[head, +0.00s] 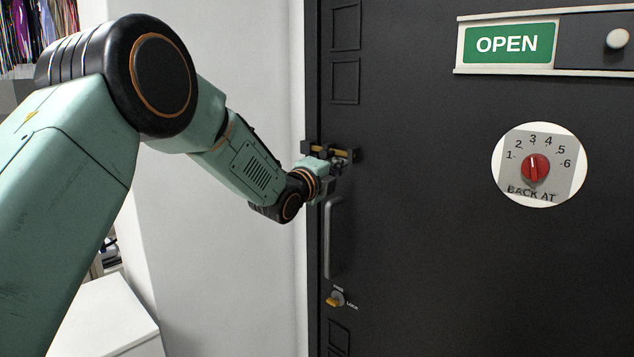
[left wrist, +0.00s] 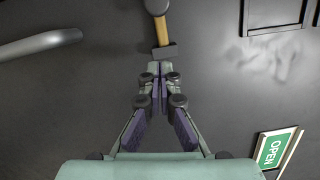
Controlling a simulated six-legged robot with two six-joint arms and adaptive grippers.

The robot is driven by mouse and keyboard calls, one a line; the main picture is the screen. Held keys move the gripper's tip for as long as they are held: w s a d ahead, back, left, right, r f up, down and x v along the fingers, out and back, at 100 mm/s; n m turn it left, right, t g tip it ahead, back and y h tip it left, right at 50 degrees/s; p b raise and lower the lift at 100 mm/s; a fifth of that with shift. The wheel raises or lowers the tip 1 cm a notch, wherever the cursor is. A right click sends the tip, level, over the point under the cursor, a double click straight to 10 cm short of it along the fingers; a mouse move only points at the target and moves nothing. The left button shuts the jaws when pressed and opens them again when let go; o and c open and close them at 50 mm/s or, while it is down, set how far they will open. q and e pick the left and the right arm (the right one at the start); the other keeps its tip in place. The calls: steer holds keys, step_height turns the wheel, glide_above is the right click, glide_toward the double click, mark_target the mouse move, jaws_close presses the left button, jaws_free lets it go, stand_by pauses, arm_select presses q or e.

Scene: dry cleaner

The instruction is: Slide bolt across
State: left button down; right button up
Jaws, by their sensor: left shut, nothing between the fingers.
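The bolt (head: 320,149) is a brass-coloured bar in dark brackets, near the left edge of the dark door (head: 440,230). In the left wrist view its brass bar (left wrist: 162,32) runs between a dark block just beyond my fingertips and a rounded grey piece at the top edge. My left gripper (head: 338,166) is at the bolt, just below its right part. In the left wrist view the fingers (left wrist: 161,70) are shut and empty, with their tips close to the dark block. I cannot tell whether they touch it. My right gripper is not in view.
A door handle (head: 333,238) stands out below the bolt, with a small turn lock (head: 336,299) under it. An OPEN sign (head: 507,44) with a slider and a red-knobbed dial (head: 535,167) are to the right. A white wall (head: 225,250) is left of the door.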

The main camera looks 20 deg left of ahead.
arm_select(q)
steer(key=s+a+b, duration=0.1)
steer(key=s+a, duration=0.1)
steer(key=s, duration=0.7)
steer(key=shift+f, duration=0.2)
steer(key=shift+d, duration=0.1)
steer(key=s+d+f+n+g+y+b, duration=0.1)
steer(key=s+f+n+g, duration=0.35)
steer(key=f, duration=0.65)
steer(key=s+d+f+n+g+b, duration=0.1)
steer(key=s+f+n, duration=0.4)
steer(key=f+n, duration=0.4)
steer(key=s+d+f+n+g+y+b, duration=0.1)
steer(key=s+f+n+g+b, duration=0.3)
steer(key=f, duration=0.8)
steer(key=s+f+n+g+b, duration=0.1)
steer(key=s+f+g, duration=0.2)
steer(key=s+f, duration=0.5)
steer(key=s+d+f+n+g+b, duration=0.1)
steer(key=s+f+n+g, duration=0.1)
steer(key=s+f, duration=0.7)
steer(key=s+f+n+g+y+b, duration=0.1)
steer(key=s+f+g, duration=0.2)
steer(key=s+f, duration=0.5)
steer(key=s, duration=0.9)
steer(key=shift+s+d+f+n+g, duration=0.2)
steer(key=shift+s+f+n+g, duration=0.05)
steer(key=shift+s+n+g, duration=0.1)
